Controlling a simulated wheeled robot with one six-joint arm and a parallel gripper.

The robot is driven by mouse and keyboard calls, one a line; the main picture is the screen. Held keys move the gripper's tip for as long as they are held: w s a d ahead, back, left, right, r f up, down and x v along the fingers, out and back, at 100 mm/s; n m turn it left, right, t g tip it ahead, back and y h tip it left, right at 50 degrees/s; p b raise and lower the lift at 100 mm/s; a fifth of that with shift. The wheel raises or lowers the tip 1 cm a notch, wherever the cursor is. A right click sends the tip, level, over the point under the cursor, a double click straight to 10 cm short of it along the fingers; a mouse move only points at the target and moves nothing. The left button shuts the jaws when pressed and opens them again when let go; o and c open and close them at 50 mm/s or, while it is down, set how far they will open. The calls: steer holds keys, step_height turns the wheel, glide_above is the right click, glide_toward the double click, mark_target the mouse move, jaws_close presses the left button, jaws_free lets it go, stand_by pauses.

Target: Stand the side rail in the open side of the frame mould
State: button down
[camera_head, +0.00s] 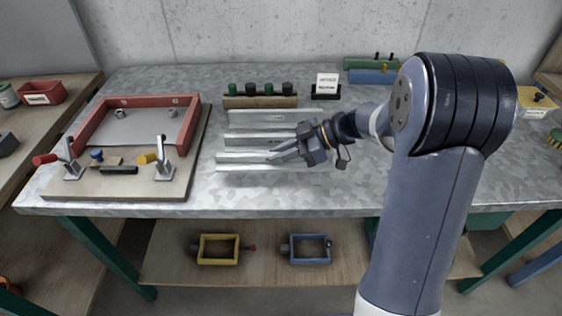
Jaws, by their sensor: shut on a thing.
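The frame mould (133,102) is at the left of the table, with red walls on a pale board (60,186). Its near side is open. Silver rails lie across the middle of the table, a far one (262,116), a middle one (250,139) and the nearest side rail (240,157). My gripper (276,155) reaches in from the right and is shut on the nearest rail, near its middle. I cannot tell whether that rail is lifted off the table. My gripper hides part of the rails' right ends.
Toggle clamps with a red handle (45,159) and a yellow handle (147,158) stand at the mould's open side. A wooden block with several knobs (260,101) is behind the rails. Small signs (326,86) and green and blue blocks (372,77) stand at the back. The table between mould and rails is clear.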

mark_target(281, 163)
steer(key=shift+f, duration=1.7)
steer(key=shift+f, duration=0.2)
steer(key=c, duration=1.4)
jaws_free()
steer(key=shift+r, duration=0.2)
steer(key=b+v, duration=0.1)
steer(key=v, duration=1.1)
steer(key=shift+a, duration=0.1)
